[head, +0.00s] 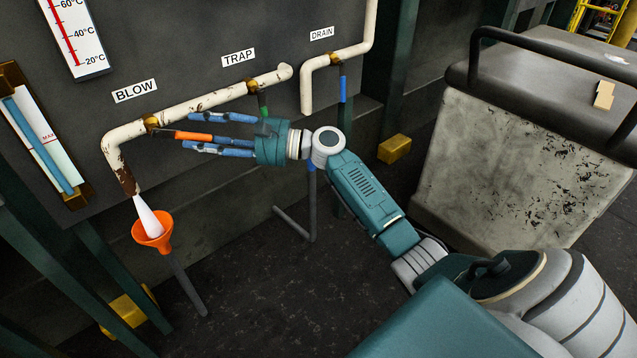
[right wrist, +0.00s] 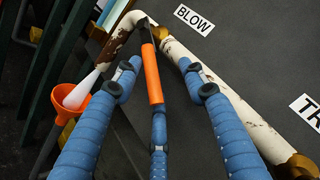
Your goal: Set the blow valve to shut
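The blow valve has a brass body (head: 151,123) on the rusty white pipe under the BLOW label (head: 135,91). Its orange lever (head: 194,136) points right, roughly along the pipe. A white jet (head: 147,217) comes from the pipe's lower end into an orange funnel (head: 152,232). My right gripper (head: 186,132) is open, its blue fingers spread around the orange lever. In the right wrist view the lever (right wrist: 152,74) lies between the fingers of the gripper (right wrist: 158,80), with gaps to the two outer ones. Whether the middle finger touches it I cannot tell. My left gripper is out of view.
The trap valve's green handle (head: 263,102) and the drain valve's blue handle (head: 343,88) hang down further right. A thermometer (head: 75,35) and a gauge (head: 38,136) are on the left. A worn grey cabinet (head: 510,160) with a black rail stands at right. Dark floor lies below the panel.

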